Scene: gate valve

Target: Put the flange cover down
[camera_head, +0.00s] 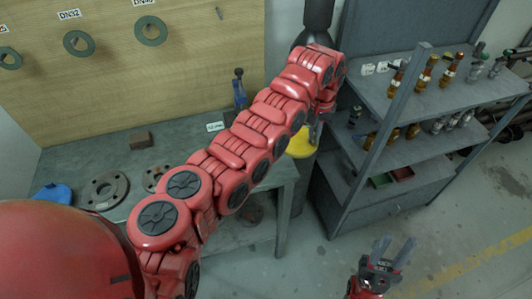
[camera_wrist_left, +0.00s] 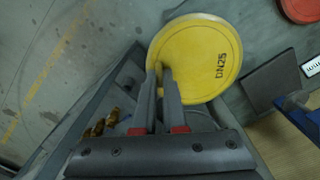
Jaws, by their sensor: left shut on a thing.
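The flange cover is a yellow round disc (camera_head: 302,144) marked DN25. In the head view it shows partly behind my left gripper (camera_head: 315,128), by the right end of the workbench. In the left wrist view the yellow cover (camera_wrist_left: 200,58) is seen face on, and my left gripper (camera_wrist_left: 164,78) is shut on it, with the fingertips over its lower left part. What lies directly under the cover is hidden. My right gripper (camera_head: 390,252) is open and empty, low in front of the shelf, away from the cover.
A grey workbench (camera_head: 95,150) holds flanges (camera_head: 104,190), a brown block (camera_head: 140,140) and a blue disc (camera_head: 53,193). A metal shelf (camera_head: 400,150) with several brass valves stands close right of the cover. A red disc (camera_wrist_left: 300,9) shows in the left wrist view. Floor is clear at lower right.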

